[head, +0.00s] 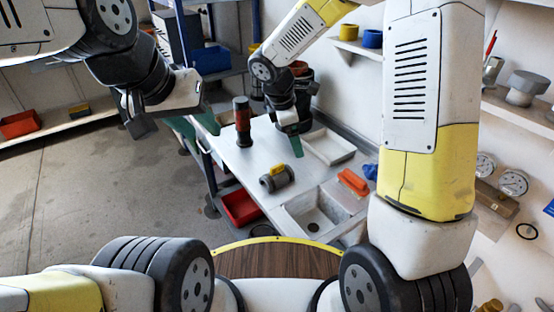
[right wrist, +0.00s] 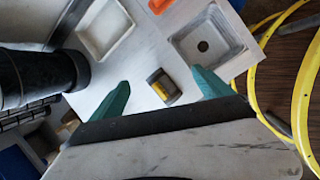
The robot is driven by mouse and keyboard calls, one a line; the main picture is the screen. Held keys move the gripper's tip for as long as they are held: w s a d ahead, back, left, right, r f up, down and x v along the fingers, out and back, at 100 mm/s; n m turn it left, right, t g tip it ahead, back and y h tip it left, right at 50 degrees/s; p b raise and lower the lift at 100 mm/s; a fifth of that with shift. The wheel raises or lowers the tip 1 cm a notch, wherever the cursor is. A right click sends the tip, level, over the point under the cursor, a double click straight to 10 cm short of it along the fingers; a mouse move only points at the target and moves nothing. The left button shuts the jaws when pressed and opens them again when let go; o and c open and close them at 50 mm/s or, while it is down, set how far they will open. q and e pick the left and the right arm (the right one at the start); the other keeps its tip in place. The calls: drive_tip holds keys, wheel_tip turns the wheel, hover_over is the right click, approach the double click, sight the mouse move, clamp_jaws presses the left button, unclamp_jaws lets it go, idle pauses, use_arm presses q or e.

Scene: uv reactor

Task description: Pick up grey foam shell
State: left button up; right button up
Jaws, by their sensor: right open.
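A grey, rounded object with a yellow block on it (head: 277,178) lies on the white bench; I cannot be sure it is the foam shell. It also shows in the right wrist view (right wrist: 163,87), in the gap between the teal fingertips but beyond them on the bench. My right gripper (head: 296,135) is over the bench, behind the grey object in the head view. Its jaws (right wrist: 160,92) are apart and empty. My left gripper (head: 178,118) hangs at the left, away from the grey object; its jaw gap is not clear.
A dark cylinder with red-orange bands (head: 242,122) stands upright left of my right gripper. A white tray (head: 328,158), a sink (head: 290,212) and an orange item (head: 353,182) are on the bench. A red bin (head: 240,207) sits below its left edge.

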sight(277, 172)
drive_tip(key=w+a+f+n, duration=0.1)
drive_tip(key=a+f+n, duration=0.1)
drive_tip(key=f, duration=0.1)
drive_tip(key=w+a+f+n, duration=0.1)
drive_tip(key=a+f+n, duration=0.1)
drive_tip(key=f, duration=0.2)
drive_tip(key=w+a+f+n, duration=0.1)
drive_tip(key=a+f+n, duration=0.1)
drive_tip(key=a+f, duration=0.1)
drive_tip(key=shift+w+f+h, duration=0.2)
drive_tip(key=shift+f+h, duration=0.1)
drive_tip(key=shift+f, duration=0.2)
drive_tip(key=x, duration=0.8)
drive_tip(key=shift+s+a, duration=0.2)
drive_tip(key=shift+s, duration=0.05)
drive_tip(key=c, duration=1.5)
